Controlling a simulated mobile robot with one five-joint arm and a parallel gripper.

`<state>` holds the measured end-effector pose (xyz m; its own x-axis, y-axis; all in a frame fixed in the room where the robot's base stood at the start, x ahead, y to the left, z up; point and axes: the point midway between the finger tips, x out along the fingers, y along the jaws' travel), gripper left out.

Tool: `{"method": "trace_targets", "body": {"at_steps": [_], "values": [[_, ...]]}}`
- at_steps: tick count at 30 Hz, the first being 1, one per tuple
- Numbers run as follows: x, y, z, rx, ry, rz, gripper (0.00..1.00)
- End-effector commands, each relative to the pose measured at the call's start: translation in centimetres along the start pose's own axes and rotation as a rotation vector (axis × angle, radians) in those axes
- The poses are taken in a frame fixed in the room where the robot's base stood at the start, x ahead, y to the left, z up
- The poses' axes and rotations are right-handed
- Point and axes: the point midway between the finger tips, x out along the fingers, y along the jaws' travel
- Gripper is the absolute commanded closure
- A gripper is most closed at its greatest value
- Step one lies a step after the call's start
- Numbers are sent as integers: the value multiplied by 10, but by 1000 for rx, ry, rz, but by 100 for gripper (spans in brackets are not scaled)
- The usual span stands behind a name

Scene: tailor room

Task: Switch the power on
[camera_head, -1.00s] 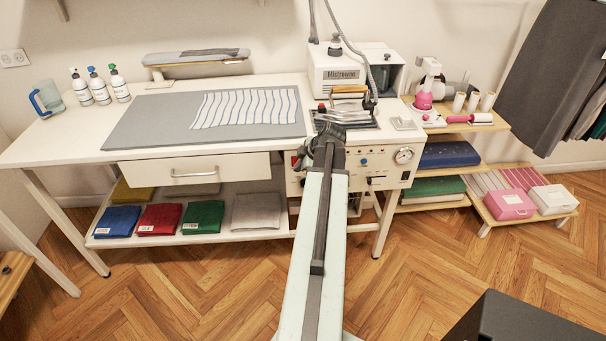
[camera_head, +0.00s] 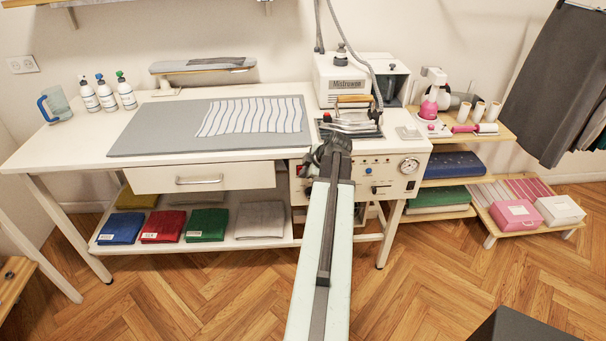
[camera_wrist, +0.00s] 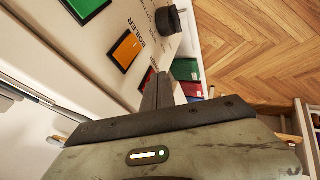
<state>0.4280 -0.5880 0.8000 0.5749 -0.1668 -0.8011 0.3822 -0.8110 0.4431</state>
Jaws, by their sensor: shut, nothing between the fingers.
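The control panel (camera_head: 402,170) of the ironing station is on the front of the white table, partly hidden by my arm in the head view. In the wrist view, a green switch (camera_wrist: 84,6) and an orange switch (camera_wrist: 127,49) sit on the white panel, with the lettering "BOILER" beside the orange one. A black knob (camera_wrist: 167,20) sticks out further along. In the head view my gripper (camera_head: 331,152) is at the panel's upper left.
Above the panel stand a white steam unit (camera_head: 340,80) and an iron (camera_head: 354,122). A drawer (camera_head: 205,178) is to the left, with folded cloths on the shelf below. Shelves with boxes (camera_head: 516,213) stand to the right.

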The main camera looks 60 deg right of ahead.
Motion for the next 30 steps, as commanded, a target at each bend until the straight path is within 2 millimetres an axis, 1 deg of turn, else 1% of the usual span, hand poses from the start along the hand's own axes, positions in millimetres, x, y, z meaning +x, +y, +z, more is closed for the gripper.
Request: {"method": "trace_targets", "body": {"at_steps": [6, 19, 23, 28, 29, 30], "values": [[-10, 5, -8, -3, 2, -1, 100], [-10, 3, -10, -5, 3, -2, 100], [-13, -6, -12, -6, 4, -3, 100], [-23, -31, -18, -8, 5, -3, 100], [-27, -34, -20, -9, 5, -4, 100], [-40, -27, -26, -10, 6, -4, 100]]}}
